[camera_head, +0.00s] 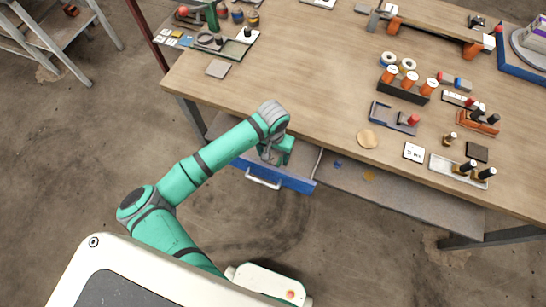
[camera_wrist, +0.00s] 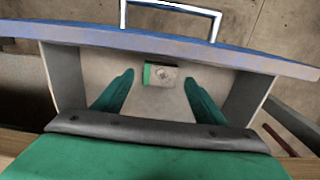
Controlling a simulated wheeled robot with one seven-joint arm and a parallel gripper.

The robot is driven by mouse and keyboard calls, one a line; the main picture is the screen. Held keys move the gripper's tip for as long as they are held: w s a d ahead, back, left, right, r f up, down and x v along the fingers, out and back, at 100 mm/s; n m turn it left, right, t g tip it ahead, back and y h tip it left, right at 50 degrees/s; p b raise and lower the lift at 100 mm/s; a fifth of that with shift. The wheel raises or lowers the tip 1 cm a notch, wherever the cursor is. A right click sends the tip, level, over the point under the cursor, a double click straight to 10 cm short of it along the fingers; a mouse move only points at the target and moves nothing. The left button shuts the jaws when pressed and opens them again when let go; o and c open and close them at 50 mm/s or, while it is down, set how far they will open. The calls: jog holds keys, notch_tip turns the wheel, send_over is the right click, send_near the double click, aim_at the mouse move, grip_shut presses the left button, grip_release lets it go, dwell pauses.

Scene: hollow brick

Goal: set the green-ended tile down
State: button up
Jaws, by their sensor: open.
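The green-ended tile (camera_wrist: 162,75) lies in the open drawer, near the inside of its front panel. It is a small pale block with a dark mark on top and a green end at the left in the wrist view. My gripper (camera_wrist: 158,79) is open and empty, with its fingers apart and their tips to either side of the tile in the picture. In the head view my gripper (camera_head: 277,153) is over the drawer (camera_head: 292,184), which has a blue front and a metal handle. The tile is hidden there.
The drawer's side walls (camera_wrist: 248,95) stand close on both sides of my fingers. The wooden workbench (camera_head: 320,100) overhangs behind. A tan disc (camera_head: 367,138), a dark tray (camera_head: 395,117) and several small parts are on the bench to the right. A shelf (camera_head: 400,193) runs underneath.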

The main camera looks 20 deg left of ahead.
aim_at(273, 160)
notch_tip(273, 160, up, 9)
dwell(0.3)
dwell(0.5)
